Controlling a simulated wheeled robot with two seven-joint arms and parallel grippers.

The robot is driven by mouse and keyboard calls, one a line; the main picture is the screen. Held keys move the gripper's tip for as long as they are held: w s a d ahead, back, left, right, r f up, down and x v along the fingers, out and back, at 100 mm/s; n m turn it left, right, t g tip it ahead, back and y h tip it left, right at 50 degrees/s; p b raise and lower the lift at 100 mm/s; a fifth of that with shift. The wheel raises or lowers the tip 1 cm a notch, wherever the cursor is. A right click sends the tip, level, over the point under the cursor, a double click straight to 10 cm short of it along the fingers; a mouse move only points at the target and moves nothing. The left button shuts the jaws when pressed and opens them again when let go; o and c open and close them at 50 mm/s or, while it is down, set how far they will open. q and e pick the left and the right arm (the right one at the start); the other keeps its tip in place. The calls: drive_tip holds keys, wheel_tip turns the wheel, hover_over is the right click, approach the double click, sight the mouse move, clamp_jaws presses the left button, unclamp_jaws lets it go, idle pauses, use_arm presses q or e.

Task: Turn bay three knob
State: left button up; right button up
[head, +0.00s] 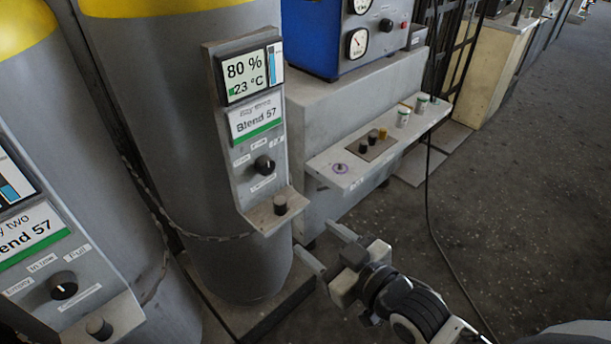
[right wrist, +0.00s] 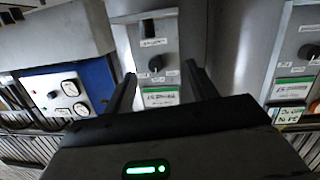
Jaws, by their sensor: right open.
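The bay three panel (head: 246,130) stands on the middle grey cylinder. Its screen reads 80 % and 23 °C, above a Blend 57 label. Its black knob (head: 264,165) sits below that label among small tags; its exact setting is too small to read. In the right wrist view the picture is upside down, and the knob (right wrist: 155,63) shows between the finger tips. My right gripper (head: 315,238) is open and empty, below and to the right of the panel, apart from the knob. My left gripper is not in view.
A small ledge with a dark peg (head: 280,204) juts out below the knob. The bay two panel with its knob (head: 63,286) is at left. A white shelf (head: 375,160) with small knobs and jars is at right, beneath a blue gauge box (head: 325,40). A chain hangs across the cylinders.

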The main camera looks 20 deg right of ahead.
sight(268, 168)
drive_tip(key=w+a+r, duration=0.1)
drive_tip(key=w, duration=0.4)
drive_tip(key=w+a+r+t, duration=0.1)
drive_tip(key=w, duration=0.5)
drive_tip(key=w+a+r+n+t+b, duration=0.1)
drive_tip(key=w, duration=0.5)
drive_tip(key=shift+r+y, duration=0.2)
drive_tip(key=shift+y, duration=0.2)
drive_tip(key=shift+d, duration=0.1)
drive_tip(key=shift+c, duration=0.4)
drive_tip(key=c, duration=0.9)
